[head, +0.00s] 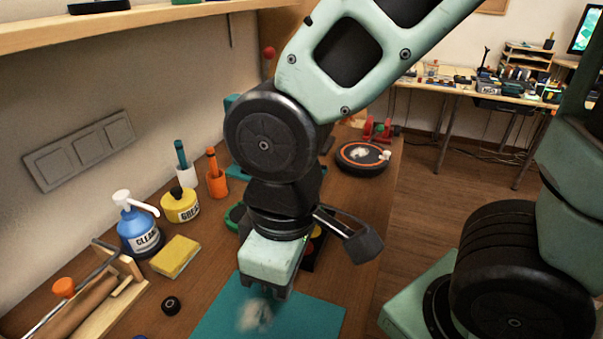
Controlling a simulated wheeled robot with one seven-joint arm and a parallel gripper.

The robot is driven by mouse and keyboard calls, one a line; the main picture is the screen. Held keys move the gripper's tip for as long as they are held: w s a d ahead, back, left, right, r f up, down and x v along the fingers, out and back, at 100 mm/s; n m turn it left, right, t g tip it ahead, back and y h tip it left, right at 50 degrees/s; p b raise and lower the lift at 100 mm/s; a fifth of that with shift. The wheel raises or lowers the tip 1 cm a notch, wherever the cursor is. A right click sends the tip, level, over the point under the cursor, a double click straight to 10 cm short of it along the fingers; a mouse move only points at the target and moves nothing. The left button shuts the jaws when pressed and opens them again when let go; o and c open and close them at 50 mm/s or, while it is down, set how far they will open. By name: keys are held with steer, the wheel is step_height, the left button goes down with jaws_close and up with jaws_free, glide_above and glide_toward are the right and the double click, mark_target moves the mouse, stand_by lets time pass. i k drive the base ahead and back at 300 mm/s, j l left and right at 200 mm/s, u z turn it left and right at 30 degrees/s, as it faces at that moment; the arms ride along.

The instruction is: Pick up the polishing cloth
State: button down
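No thing is plainly marked as the polishing cloth. A yellow folded-looking slab (175,256), which could be the cloth or a sponge, lies flat on the bench in front of the blue cleaner bottle. A blurred whitish patch (254,316) shows on the teal mat (315,318); I cannot tell if it is cloth or a smudge. My gripper (265,292) points down over the mat's far part, close above the whitish patch and right of the yellow slab. Its fingertips are small and dark, so its opening is unclear. The arm hides part of the bench behind it.
A blue cleaner bottle (138,228), a yellow grease pot (180,205) and an orange holder (216,180) stand along the wall. A wooden rack (110,300) is at lower left, with a small black wheel (171,305) beside it. A round black-and-orange device (362,158) sits farther back.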

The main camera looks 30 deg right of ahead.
mark_target(172, 259)
steer(key=i+l+u, duration=0.1)
steer(key=l+u, duration=1.05)
